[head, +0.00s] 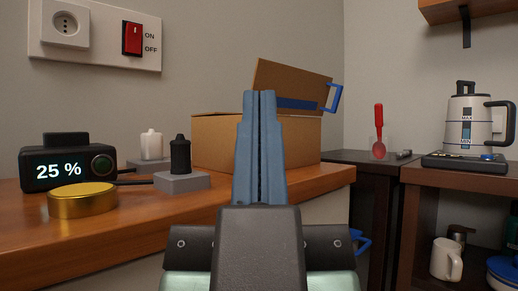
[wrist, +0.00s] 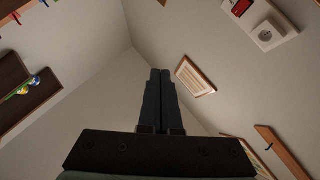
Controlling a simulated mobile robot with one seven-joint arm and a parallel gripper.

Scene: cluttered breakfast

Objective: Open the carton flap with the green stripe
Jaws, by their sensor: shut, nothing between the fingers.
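The cardboard carton (head: 300,142) stands on the wooden counter, partly hidden behind my gripper. One flap (head: 290,82) stands raised and tilted above it, with a blue stripe (head: 298,103) and a blue handle (head: 335,98). No green stripe shows in either view. Another blue handle (head: 361,241) shows low, beyond the counter's right end; what it belongs to is hidden. My gripper (head: 261,95) is shut and empty, pointing up in front of the carton in the head view.
On the counter (head: 130,222) left of my gripper are a black display box (head: 65,165) reading 25 %, a gold disc (head: 82,200) and a black plug-like piece (head: 180,157) on a grey base. A kettle (head: 468,125) stands at the right on a separate unit.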

